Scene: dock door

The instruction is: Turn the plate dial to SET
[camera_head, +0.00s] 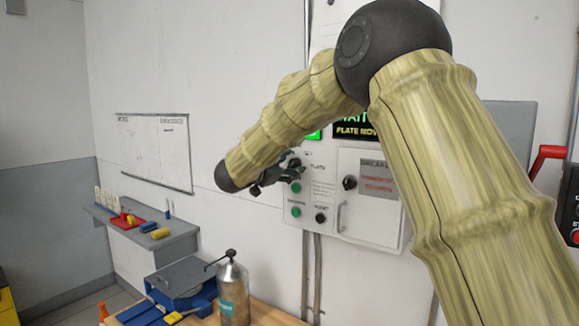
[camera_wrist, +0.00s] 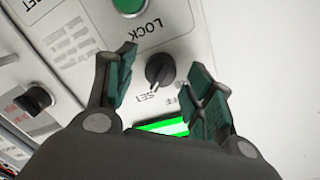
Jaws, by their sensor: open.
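The plate dial (camera_wrist: 160,70) is a small black knob on a pale panel in the wrist view. SET is printed beside it, with a partly covered label nearby and LOCK on its other side. The knob's narrow end appears to lie toward SET, but the exact angle is hard to tell. My gripper (camera_wrist: 162,62) is open, with one dark green finger on each side of the dial; I cannot tell whether either touches it. In the head view my gripper (camera_head: 278,174) is at the left of the control panel (camera_head: 322,170) and covers the dial.
Green buttons (camera_head: 296,188) and a black knob (camera_head: 320,218) sit below my gripper. A breaker box (camera_head: 375,200) with its own black knob (camera_head: 349,183) is to the right. A bench with a metal bottle (camera_head: 233,290) stands below; a shelf (camera_head: 165,240) is at left.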

